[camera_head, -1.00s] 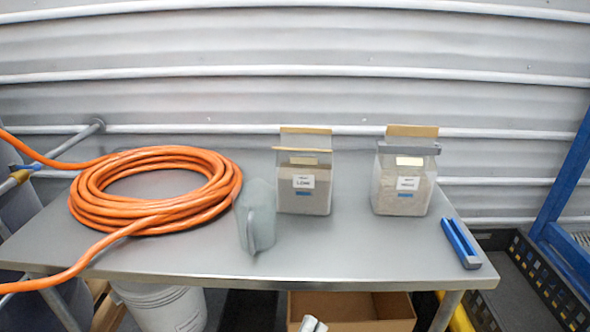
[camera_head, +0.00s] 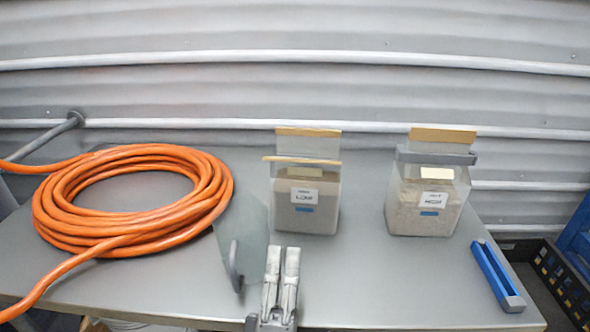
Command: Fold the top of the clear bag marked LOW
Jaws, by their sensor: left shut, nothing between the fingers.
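The clear bag marked LOW (camera_head: 306,206) stands upright on the grey table, holding pale tan material. Its clear upper part rises above the fill, with a tan strip along the top edge and another tan strip lower across the front. My left gripper (camera_head: 282,252) is at the front of the table, in front of and below the bag, fingers pointing up in the picture. Its fingers are together and hold nothing. It is apart from the bag. My right gripper is not in view.
A second bag (camera_head: 426,210) with a grey clip bar across its top stands to the right. A blue clip (camera_head: 496,274) lies near the right edge. An orange hose coil (camera_head: 130,247) fills the left side.

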